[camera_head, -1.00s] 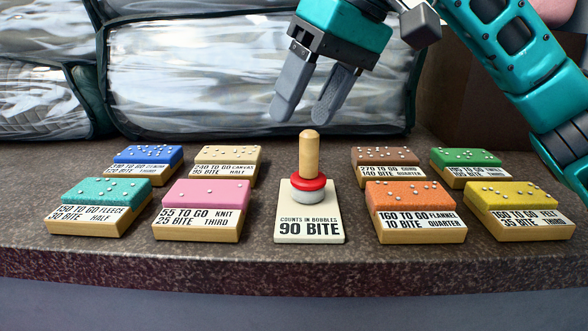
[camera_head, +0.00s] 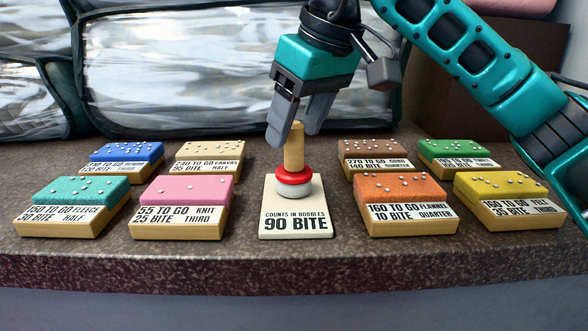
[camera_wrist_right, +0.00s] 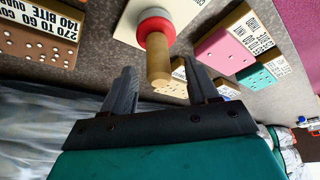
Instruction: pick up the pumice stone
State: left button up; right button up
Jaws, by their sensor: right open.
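The likely pumice stone (camera_head: 294,186) is a pale grey-white disc under a red collar, with an upright wooden handle (camera_head: 294,150). It stands on a cream card reading "COUNTS IN BOBBLES 90 BITE" (camera_head: 296,222). My right gripper (camera_head: 296,134) is open above it, pointing down, with its fingertips at the top of the handle. In the right wrist view the handle's end (camera_wrist_right: 159,72) lies between the two spread fingers (camera_wrist_right: 158,85), with gaps on both sides. The stone's underside is hidden. My left gripper is not in view.
Several coloured, bobbled blocks on labelled wooden bases flank the card, including a pink one (camera_head: 182,188) and an orange one (camera_head: 400,188). Large bagged comforters (camera_head: 180,75) stand behind. A brown box (camera_head: 480,85) is at the back right. The speckled counter's front edge (camera_head: 290,275) is near.

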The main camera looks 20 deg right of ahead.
aim_at(291, 141)
jog(key=x, duration=0.3)
jog(key=shift+w+f, duration=0.2)
jog(key=shift+f, duration=0.15)
jog(key=shift+c, duration=0.4)
grip_shut()
